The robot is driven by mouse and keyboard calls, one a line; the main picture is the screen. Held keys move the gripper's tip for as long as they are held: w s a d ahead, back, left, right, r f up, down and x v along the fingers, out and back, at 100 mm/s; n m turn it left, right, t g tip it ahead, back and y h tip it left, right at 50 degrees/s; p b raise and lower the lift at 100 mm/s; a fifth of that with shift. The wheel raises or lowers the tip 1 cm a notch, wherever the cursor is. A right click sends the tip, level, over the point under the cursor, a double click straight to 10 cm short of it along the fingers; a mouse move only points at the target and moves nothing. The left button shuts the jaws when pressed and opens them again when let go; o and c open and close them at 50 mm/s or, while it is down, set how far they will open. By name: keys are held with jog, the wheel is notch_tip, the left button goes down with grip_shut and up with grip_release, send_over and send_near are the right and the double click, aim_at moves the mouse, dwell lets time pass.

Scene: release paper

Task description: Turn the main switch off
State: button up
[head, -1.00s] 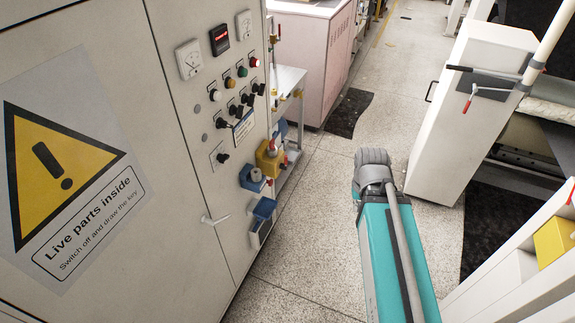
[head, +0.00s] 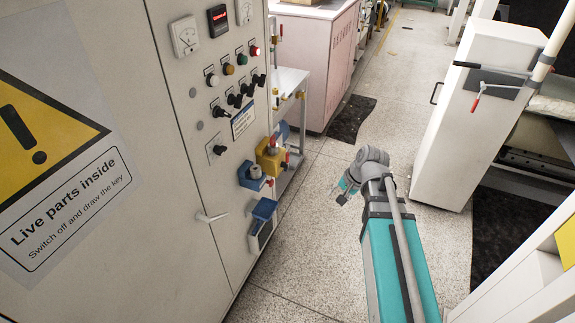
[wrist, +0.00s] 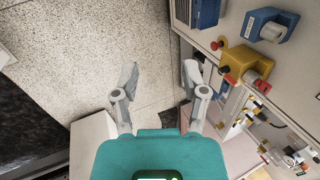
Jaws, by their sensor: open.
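The grey control cabinet (head: 185,115) fills the left of the head view. Its panel has a row of black rotary knobs (head: 235,100) and a lone black knob (head: 219,150) on a small plate lower down. A yellow box with red parts (head: 270,156) sits at the cabinet's edge; it also shows in the wrist view (wrist: 240,65). I cannot tell which of these is the main switch. My gripper (head: 342,195) is right of the cabinet, apart from it. In the wrist view my gripper (wrist: 160,78) is open and empty, above the floor.
Blue sockets (head: 262,210) stick out from the cabinet below the yellow box, and a cabinet handle (head: 211,217) is left of them. A white table (head: 290,82) stands behind. A white box-like unit (head: 455,120) is at the right. Speckled floor between is clear.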

jog(key=w+a+f+m+t+y+b, duration=0.1)
jog(key=w+a+f+m+y+b, duration=0.25)
jog(key=w+b, duration=0.3)
jog(key=w+a+f+m+t+y+b, duration=0.2)
jog(key=w+f+m+b, duration=0.25)
jog(key=b, duration=0.25)
jog(key=m+t+y+b, duration=0.55)
jog(key=m+b, duration=0.55)
jog(key=b, duration=0.4)
send_near(288, 161)
jog(key=d+r, duration=0.2)
jog(key=d, duration=0.1)
jog(key=shift+s+r+m+g, duration=0.3)
jog(key=shift+s+g, duration=0.05)
jog(key=shift+s, duration=0.15)
jog(key=x, duration=1.3)
jog(key=shift+w+a, duration=0.2)
jog(key=shift+a, duration=0.05)
grip_shut()
